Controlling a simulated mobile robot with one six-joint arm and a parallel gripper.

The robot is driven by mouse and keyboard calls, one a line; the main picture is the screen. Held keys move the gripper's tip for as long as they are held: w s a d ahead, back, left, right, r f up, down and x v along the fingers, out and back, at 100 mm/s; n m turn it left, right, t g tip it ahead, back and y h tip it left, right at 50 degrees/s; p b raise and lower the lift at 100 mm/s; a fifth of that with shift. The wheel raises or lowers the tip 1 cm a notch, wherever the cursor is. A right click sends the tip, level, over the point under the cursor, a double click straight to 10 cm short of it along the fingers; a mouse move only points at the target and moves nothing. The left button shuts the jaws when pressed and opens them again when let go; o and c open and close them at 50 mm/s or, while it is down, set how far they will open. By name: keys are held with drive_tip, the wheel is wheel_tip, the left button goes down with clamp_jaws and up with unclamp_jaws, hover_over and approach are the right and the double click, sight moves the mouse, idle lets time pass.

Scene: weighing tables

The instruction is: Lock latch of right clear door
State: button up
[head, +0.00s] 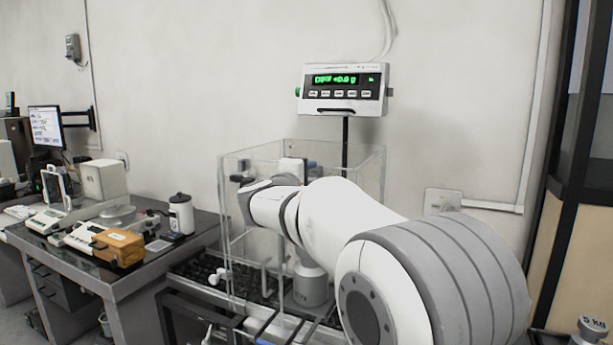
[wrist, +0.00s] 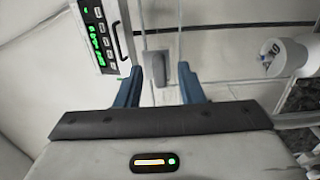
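The clear-walled enclosure (head: 262,155) stands below the wall display, and my arm reaches across its front and hides much of its right side. In the wrist view my gripper (wrist: 161,70) is open, with its two blue fingers apart. A small grey block (wrist: 158,73), which looks like the door latch, shows in the gap between the fingertips. I cannot tell whether it touches a finger or how far ahead it is. Thin door edges run up from it. In the head view the latch is hidden and my fingers are hard to make out.
A digital display (head: 345,90) with green digits hangs above the enclosure. A metal cylinder (head: 311,287) stands inside it. A desk (head: 118,272) with several instruments is at left. A weight marked 5 KG (head: 590,330) is at bottom right.

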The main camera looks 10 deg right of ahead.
drive_tip(key=shift+c, duration=0.4)
clamp_jaws()
drive_tip(key=shift+a, duration=0.1)
drive_tip(key=shift+n, duration=0.3)
drive_tip(key=n, duration=0.3)
drive_tip(key=n+p, duration=0.1)
drive_tip(key=n, duration=0.4)
drive_tip(key=shift+r, duration=0.15)
drive_tip(key=n+p, duration=0.2)
drive_tip(key=n, duration=0.3)
drive_tip(key=shift+s+r+p, duration=0.1)
drive_tip(key=shift+r+p, duration=0.05)
drive_tip(key=shift+p, duration=0.15)
drive_tip(key=shift+n+p, duration=1.15)
drive_tip(key=shift+n, duration=0.95)
